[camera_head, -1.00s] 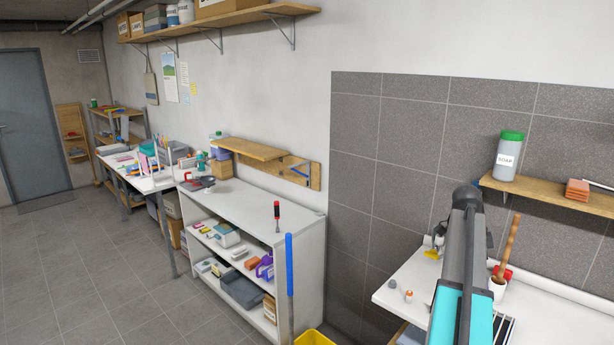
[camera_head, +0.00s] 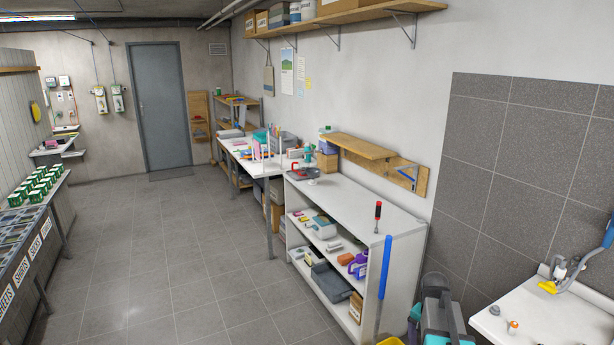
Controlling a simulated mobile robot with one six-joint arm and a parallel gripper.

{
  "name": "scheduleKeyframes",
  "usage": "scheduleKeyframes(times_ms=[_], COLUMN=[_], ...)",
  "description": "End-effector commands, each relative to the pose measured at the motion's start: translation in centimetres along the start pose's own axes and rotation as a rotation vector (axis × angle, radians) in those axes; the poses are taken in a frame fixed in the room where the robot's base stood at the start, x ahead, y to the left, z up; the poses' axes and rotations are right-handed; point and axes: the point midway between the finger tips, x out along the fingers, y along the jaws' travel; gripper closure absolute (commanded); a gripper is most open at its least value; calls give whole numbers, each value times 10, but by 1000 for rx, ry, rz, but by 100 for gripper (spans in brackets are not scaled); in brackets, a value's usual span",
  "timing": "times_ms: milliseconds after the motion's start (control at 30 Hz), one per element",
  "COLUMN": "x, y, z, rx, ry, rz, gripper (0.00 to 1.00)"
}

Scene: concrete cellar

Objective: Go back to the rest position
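A part of my arm, grey with teal, shows low in the picture, right of the white shelf unit (camera_head: 405,222). It looks folded low, near the bottom edge. My gripper's fingers are not in view, so whether they are open, shut or holding something does not show.
A blue pole (camera_head: 384,280) stands at the shelf unit's end. The grey floor (camera_head: 170,260) is clear towards the door (camera_head: 160,105).

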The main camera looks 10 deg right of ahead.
Motion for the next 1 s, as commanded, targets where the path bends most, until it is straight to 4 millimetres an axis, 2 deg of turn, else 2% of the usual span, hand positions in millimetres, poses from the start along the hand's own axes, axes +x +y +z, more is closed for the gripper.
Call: scheduleKeyframes(times_ms=[33,200,500,800,933,1000], x=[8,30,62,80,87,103], y=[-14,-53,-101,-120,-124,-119], z=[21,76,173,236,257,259], rx=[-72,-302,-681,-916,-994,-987], ry=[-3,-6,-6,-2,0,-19], rz=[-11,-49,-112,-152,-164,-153], gripper=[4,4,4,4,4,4])
